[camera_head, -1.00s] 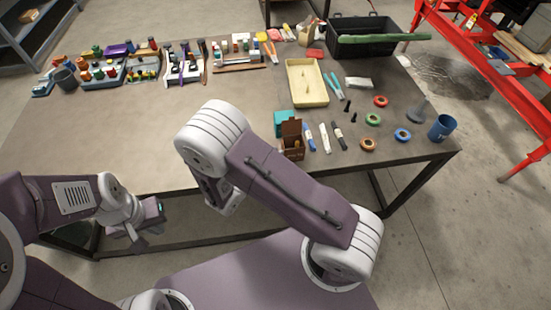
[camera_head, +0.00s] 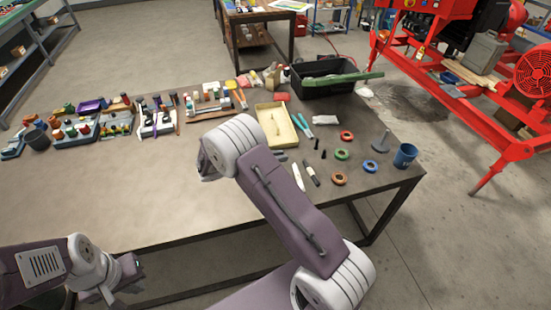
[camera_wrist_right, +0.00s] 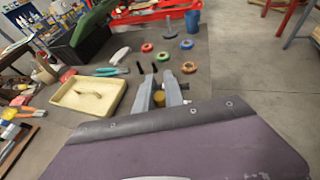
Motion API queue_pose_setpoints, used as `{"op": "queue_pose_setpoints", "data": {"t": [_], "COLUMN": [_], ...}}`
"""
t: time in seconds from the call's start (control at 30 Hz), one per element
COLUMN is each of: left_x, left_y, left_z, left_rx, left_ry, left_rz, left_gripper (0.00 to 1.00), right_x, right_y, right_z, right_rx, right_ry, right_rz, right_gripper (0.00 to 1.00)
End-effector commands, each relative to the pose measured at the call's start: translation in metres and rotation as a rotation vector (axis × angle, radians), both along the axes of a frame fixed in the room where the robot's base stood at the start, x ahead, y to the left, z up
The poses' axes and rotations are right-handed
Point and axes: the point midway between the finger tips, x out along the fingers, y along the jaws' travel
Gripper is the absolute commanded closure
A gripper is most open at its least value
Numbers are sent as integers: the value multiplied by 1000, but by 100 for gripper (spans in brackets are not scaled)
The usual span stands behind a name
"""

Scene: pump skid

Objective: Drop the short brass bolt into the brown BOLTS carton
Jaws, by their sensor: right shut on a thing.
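My right gripper (camera_wrist_right: 159,84) shows in the right wrist view, its two grey fingers closed around a small yellow brass piece (camera_wrist_right: 159,98), which appears to be the short brass bolt. Only its end shows, so its length is hidden. In the head view my right arm's upper links cover that gripper and the bolt. The brown BOLTS carton is not visible now; in the head view my right arm covers its place on the table. My left gripper (camera_head: 108,291) is low at the left, off the table's front edge; its fingers are too unclear to judge.
On the table (camera_head: 110,200) stand a cream tray (camera_head: 272,138), a black crate (camera_head: 318,88), tape rings (camera_head: 339,179), markers (camera_head: 298,177) and a blue cup (camera_head: 405,155). Several toolholders line the back left. The left front of the table is clear.

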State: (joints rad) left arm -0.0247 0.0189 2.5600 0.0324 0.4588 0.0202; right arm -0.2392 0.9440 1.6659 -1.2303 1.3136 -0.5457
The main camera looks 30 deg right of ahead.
Motion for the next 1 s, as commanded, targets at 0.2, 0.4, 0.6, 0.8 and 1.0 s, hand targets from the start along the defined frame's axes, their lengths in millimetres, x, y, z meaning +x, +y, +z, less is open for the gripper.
{"op": "queue_pose_setpoints", "data": {"t": [0.2,0.4,0.6,0.8,1.0], "left_x": [0,0,0,0,0], "left_y": [0,0,0,0,0], "left_z": [-30,-49,-47,-47,-47], "left_rx": [0,0,0,0,0], "left_ry": [0,0,0,0,0], "left_rz": [0,0,0,0,0], "left_gripper": [100,100,100,100,100], "right_x": [0,0,0,0,0], "right_y": [0,0,0,0,0], "right_z": [-34,-56,-55,-55,-55], "right_rx": [0,0,0,0,0], "right_ry": [0,-1,0,0,0], "right_rz": [1,1,1,1,1], "right_gripper": [100,100,100,62,62]}}
